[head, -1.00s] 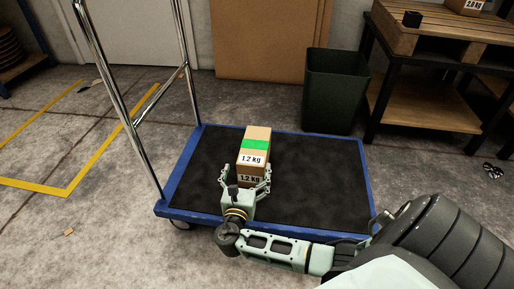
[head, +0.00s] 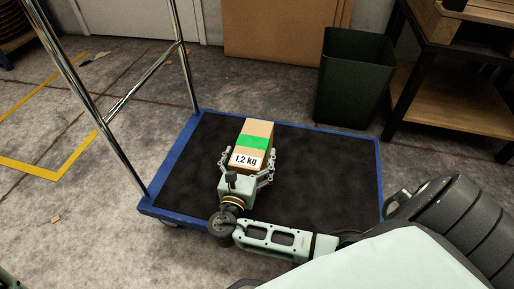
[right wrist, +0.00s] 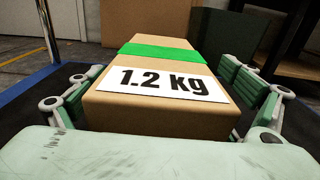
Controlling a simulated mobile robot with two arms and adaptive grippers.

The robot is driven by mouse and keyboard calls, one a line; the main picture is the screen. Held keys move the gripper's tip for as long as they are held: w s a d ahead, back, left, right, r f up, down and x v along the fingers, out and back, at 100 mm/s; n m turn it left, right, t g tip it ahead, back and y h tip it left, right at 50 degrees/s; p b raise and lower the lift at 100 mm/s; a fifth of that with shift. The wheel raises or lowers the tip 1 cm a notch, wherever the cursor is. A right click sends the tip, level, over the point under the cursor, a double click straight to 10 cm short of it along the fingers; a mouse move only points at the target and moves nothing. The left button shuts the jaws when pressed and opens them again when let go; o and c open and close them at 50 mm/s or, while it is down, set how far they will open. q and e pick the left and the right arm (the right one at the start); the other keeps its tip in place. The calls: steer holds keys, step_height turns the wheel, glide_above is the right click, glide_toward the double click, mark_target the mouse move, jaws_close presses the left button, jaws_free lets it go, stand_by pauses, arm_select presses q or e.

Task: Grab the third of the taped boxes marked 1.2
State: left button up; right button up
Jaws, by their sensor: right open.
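A tan cardboard box (head: 256,130) with a green tape band and a white "1.2 kg" label sits on the black deck of a blue-edged platform cart (head: 325,150). My right gripper (head: 247,166) is at the box's near end, open, with one finger on either side. In the right wrist view the box (right wrist: 150,112) lies between the spread fingers of the gripper (right wrist: 167,92), label up. Gaps show beside both fingers, wider on the right. The box's near lower part is hidden by the gripper. No other taped box shows. My left gripper is not in view.
The cart's chrome handle (head: 97,115) rises at the left. A dark green bin (head: 354,80) stands behind the deck's right corner, with a wooden-shelved rack (head: 455,97) to its right. The deck's right half is clear.

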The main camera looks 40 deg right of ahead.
steer(key=shift+a+r, duration=0.1)
steer(key=shift+c, duration=0.7)
steer(key=c, duration=1.9)
steer(key=shift+r, duration=0.15)
